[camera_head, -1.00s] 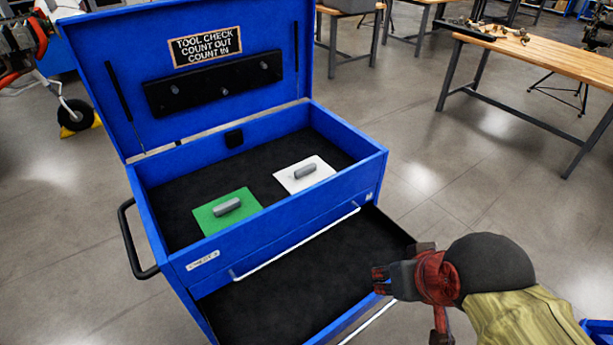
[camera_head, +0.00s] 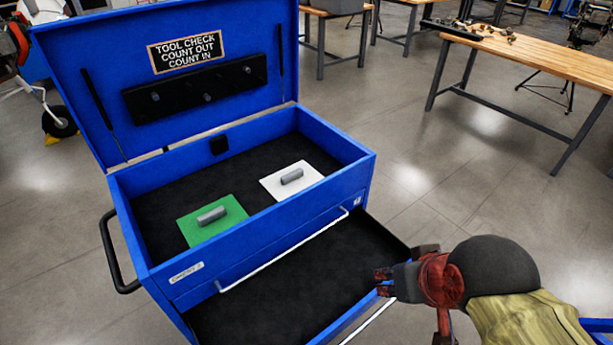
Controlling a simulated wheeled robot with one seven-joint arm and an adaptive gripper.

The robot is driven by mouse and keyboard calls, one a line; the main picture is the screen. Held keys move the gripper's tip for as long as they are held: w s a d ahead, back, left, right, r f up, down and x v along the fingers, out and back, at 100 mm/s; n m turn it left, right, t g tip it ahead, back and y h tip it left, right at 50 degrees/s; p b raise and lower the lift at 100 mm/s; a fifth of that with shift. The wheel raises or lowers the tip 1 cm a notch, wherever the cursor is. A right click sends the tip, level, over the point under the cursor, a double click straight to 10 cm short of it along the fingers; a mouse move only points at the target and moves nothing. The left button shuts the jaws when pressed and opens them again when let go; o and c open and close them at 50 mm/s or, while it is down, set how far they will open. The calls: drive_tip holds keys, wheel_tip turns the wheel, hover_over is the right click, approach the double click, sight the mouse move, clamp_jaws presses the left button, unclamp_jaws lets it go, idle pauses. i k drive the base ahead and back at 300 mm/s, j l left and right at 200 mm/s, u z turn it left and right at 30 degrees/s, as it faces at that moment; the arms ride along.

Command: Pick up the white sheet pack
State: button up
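The white sheet pack (camera_head: 275,184) lies flat on the black floor of the open top of the blue tool chest. A grey cylindrical grip stands out on its upper face. A green sheet pack (camera_head: 233,226) with a similar grey grip lies to its left, apart from it. My gripper (camera_head: 384,281) is at the lower right, over the right end of the pulled-out drawer and apart from both packs. It holds nothing that I can see. It is small and seen from the side, so its finger opening is unclear.
The blue tool chest (camera_head: 240,279) has its lid (camera_head: 105,59) raised and a black-lined drawer (camera_head: 270,300) pulled out below. The chest's front wall stands between my gripper and the packs. A wooden workbench (camera_head: 540,58) stands at the upper right. Grey floor is clear between them.

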sight(285, 183)
drive_tip(key=i+l+z, duration=0.25)
drive_tip(key=l+z, duration=0.15)
drive_tip(key=i+l+z, duration=0.3)
drive_tip(key=z, duration=0.15)
drive_tip(key=i+l+z, duration=0.25)
drive_tip(key=z, duration=0.15)
drive_tip(key=i+l, duration=0.1)
drive_tip(key=i, duration=0.3)
drive_tip(key=i+l, duration=0.1)
drive_tip(key=i, duration=0.35)
drive_tip(key=i+j+u, duration=0.1)
drive_tip(key=u, duration=0.35)
drive_tip(key=i+u, duration=0.3)
drive_tip(key=u, duration=0.15)
drive_tip(key=i+l+u, duration=0.1)
drive_tip(key=i+u, duration=0.15)
drive_tip(key=u, duration=0.2)
drive_tip(key=i+l+u, duration=0.1)
drive_tip(key=u, duration=0.4)
drive_tip(key=i+u, duration=0.25)
drive_tip(key=u, duration=0.15)
drive_tip(key=i+u, duration=0.2)
drive_tip(key=u, duration=0.15)
drive_tip(key=i+l+u, duration=0.2)
drive_tip(key=u, duration=0.2)
